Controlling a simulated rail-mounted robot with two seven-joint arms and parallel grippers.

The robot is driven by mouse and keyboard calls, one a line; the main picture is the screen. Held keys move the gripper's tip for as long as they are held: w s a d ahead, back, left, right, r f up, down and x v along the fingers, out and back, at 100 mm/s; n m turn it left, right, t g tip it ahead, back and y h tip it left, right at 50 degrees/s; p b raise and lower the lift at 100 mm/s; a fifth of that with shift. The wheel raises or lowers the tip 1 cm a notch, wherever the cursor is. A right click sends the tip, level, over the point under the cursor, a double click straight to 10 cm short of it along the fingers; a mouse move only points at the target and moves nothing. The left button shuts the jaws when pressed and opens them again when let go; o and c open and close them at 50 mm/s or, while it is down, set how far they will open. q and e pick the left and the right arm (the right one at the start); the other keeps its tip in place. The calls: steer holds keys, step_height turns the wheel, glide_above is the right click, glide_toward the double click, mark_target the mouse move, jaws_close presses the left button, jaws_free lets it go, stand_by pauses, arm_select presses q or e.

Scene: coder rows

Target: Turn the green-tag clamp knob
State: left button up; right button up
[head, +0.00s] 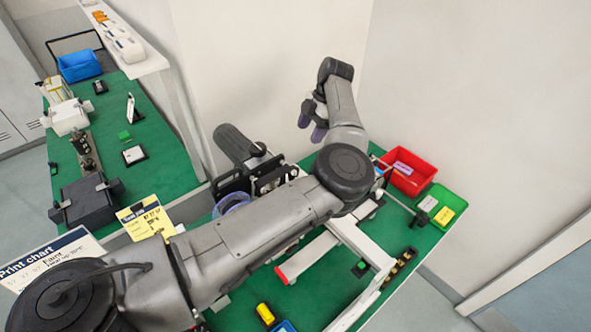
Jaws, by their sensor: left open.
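My left arm crosses the view from the lower left, over the green-topped bench (335,285). A black machine with a cylinder (237,145) stands partly behind the arm. A small black part with a green face (361,267) sits by the white frame (345,240); I cannot tell whether it is the green tag. I cannot make out the clamp knob for certain; my arm hides part of the machine. My right gripper is not in view.
A red bin (408,182) and a green tray (440,214) stand at the right bench's far end. A yellow block (265,312) lies near the front. A second bench (165,172) on the left holds a black device (88,203) and a blue bin (80,65).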

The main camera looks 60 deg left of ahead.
mark_target(294, 169)
arm_select(q)
steer(key=p+x, duration=0.1)
steer(key=x, duration=0.5)
steer(key=p+x, duration=0.1)
steer(key=x, duration=0.6)
steer(key=shift+d+f, duration=0.25)
